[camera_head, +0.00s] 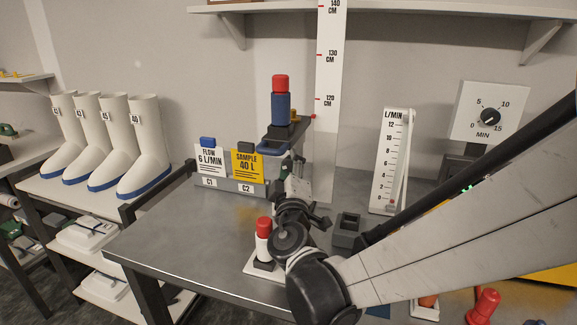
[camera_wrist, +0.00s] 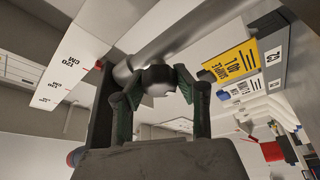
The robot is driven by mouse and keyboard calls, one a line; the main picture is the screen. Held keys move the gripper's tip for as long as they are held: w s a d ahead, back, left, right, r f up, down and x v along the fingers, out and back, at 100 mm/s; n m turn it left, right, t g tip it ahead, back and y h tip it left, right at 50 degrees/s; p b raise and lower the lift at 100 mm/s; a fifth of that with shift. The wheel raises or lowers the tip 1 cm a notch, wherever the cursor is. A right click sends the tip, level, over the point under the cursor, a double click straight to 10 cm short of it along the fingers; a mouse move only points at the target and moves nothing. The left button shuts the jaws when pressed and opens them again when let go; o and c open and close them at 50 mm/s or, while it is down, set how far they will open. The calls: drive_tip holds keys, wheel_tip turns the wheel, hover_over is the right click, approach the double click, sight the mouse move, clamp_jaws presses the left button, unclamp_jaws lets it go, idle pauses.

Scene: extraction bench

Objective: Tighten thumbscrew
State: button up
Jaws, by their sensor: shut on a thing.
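In the wrist view, my gripper's (camera_wrist: 158,84) two green-padded fingers close around a dark rounded knob, which I take to be the thumbscrew (camera_wrist: 160,76). A grey cylindrical body lies right behind the knob. In the head view, my gripper (camera_head: 290,168) is beside the white height post (camera_head: 325,130), just right of the card holder. The thumbscrew is hidden there by my own wrist and fingers. A blue cylinder with a red cap (camera_head: 281,108) stands upright on a dark platform just above my gripper.
A yellow sample card (camera_head: 247,165) and a white flow card (camera_head: 211,158) stand left of my gripper. A red-capped white cylinder (camera_head: 264,240) stands close to my arm. A flow gauge (camera_head: 390,160) and small grey block (camera_head: 347,230) are to the right. The left bench top is clear.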

drive_tip(key=shift+m, duration=0.7)
drive_tip(key=o, duration=1.2)
drive_tip(key=shift+n, duration=0.3)
